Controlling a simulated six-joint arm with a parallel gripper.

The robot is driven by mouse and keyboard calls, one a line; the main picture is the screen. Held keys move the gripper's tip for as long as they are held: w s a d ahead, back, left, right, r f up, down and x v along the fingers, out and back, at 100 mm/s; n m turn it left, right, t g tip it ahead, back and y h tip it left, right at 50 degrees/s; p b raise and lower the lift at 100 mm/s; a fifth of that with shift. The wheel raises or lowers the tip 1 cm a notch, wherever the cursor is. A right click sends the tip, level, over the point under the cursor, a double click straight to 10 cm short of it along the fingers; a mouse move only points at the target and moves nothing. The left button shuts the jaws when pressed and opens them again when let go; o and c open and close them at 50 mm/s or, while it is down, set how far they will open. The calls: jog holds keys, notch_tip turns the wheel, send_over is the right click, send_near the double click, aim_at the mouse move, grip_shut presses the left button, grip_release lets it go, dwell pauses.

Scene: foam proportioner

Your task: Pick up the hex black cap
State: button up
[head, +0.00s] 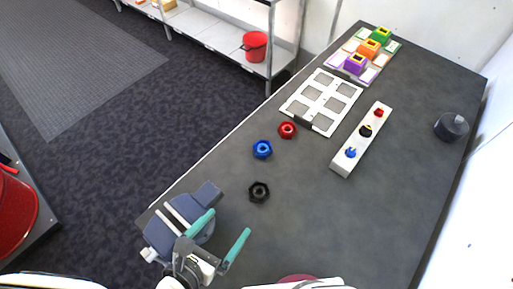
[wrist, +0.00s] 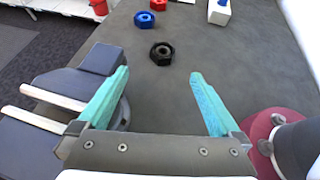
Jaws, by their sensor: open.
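The hex black cap (head: 259,191) lies on the dark grey table, with a round hole in its middle. In the wrist view the black cap (wrist: 162,52) lies beyond the fingertips, roughly midway between them. My gripper (head: 229,229) has two teal fingers spread wide with nothing between them. In the wrist view my gripper (wrist: 160,82) also shows open and empty, short of the cap and apart from it.
Blue (head: 262,149) and red (head: 287,130) hex caps lie beyond the black one. A white block (head: 341,168) with coloured knobs and a white frame (head: 294,104) stand farther back. A blue-grey vise-like device (head: 165,235) is close left of my gripper. Table around the black cap is clear.

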send_near(260, 189)
jog(key=shift+w+d+f, duration=0.15)
jog(key=shift+w+d, duration=0.05)
jog(key=shift+w, duration=0.3)
jog(key=shift+w+d+f, duration=0.15)
jog(key=shift+w, duration=0.35)
jog(key=x, duration=0.5)
jog(key=shift+d+f, duration=0.35)
jog(key=shift+f, duration=0.05)
jog(key=c, duration=1.4)
